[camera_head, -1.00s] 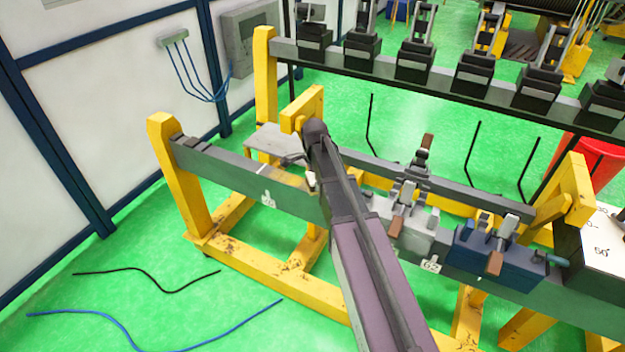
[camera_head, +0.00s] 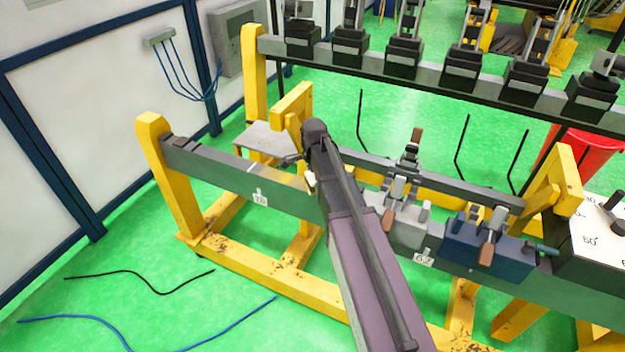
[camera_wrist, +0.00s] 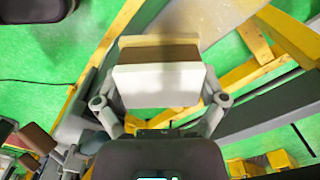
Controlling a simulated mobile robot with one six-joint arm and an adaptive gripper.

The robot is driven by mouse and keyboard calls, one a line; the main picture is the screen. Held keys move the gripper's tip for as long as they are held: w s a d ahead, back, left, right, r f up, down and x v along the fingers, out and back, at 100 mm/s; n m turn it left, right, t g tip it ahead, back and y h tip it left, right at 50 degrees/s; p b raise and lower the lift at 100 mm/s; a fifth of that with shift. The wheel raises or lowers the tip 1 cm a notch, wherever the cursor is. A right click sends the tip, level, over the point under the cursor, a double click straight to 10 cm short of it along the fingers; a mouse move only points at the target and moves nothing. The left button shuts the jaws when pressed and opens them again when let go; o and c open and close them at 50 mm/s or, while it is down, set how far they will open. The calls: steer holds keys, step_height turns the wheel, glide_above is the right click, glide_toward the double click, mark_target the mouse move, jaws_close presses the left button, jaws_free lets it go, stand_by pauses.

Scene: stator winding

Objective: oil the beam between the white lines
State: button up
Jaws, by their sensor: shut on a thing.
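The long grey beam (camera_head: 215,177) lies on a yellow stand in the head view. White marks show on it, one at the left (camera_head: 260,195) and one at the right (camera_head: 424,258). A brownish patch (camera_head: 291,180) lies on its top near the left mark. My arm hides part of the beam between the marks. My gripper (camera_wrist: 160,100) is shut on a block with a white lower part and a brown upper part (camera_wrist: 158,80). In the head view only a small pale bit of the block (camera_head: 310,179) shows beside my gripper, close to the beam. I cannot tell whether it touches.
A grey clamp (camera_head: 400,218) and a blue clamp (camera_head: 485,245) sit on the beam to the right. A white-topped box (camera_head: 595,240) stands at its right end. Behind are a rail with several black clamps (camera_head: 466,70) and a red bin (camera_head: 590,158). Cables lie on the green floor.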

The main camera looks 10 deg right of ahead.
mark_target(295, 181)
steer(key=shift+s+d, duration=0.95)
steer(key=shift+d, duration=0.2)
steer(key=shift+w+a, duration=0.1)
steer(key=shift+w+a, duration=1)
steer(key=shift+a, duration=0.15)
steer(key=shift+w+a, duration=1)
steer(key=shift+a, duration=0.25)
steer(key=shift+w+a, duration=0.1)
steer(key=shift+w+a, duration=1)
steer(key=shift+a, duration=0.2)
